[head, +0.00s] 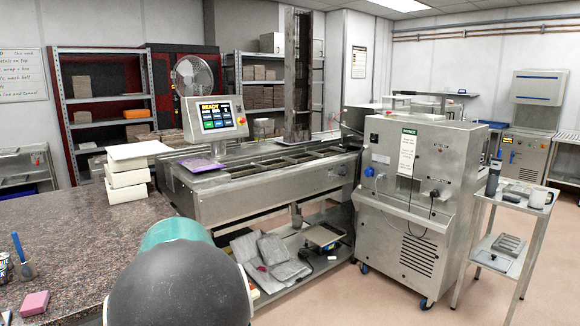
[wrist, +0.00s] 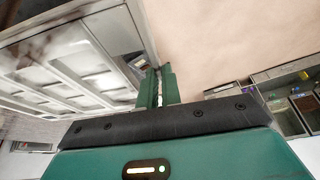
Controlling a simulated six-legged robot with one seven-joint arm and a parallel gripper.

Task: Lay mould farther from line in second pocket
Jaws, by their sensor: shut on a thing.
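In the wrist view my gripper (wrist: 160,86) is shut, with a thin pale strip between its two green fingers. I take the strip to be the edge of the mould. Little of the held mould can be told apart. A large shiny grey surface with several pale rectangular cells (wrist: 85,80) fills the left of that view. I cannot tell if it belongs to the mould or the line. In the head view the steel line (head: 270,202) runs across the middle, with a row of open pockets (head: 275,162) on top. My gripper is not visible there.
A steel cabinet (head: 415,200) on wheels stands at the line's right. A trolley (head: 510,205) at the right has a grey cavity tray (head: 507,244) on its lower shelf. A screen (head: 214,116) stands over the line. White boxes (head: 127,178) sit on the stone counter (head: 75,255).

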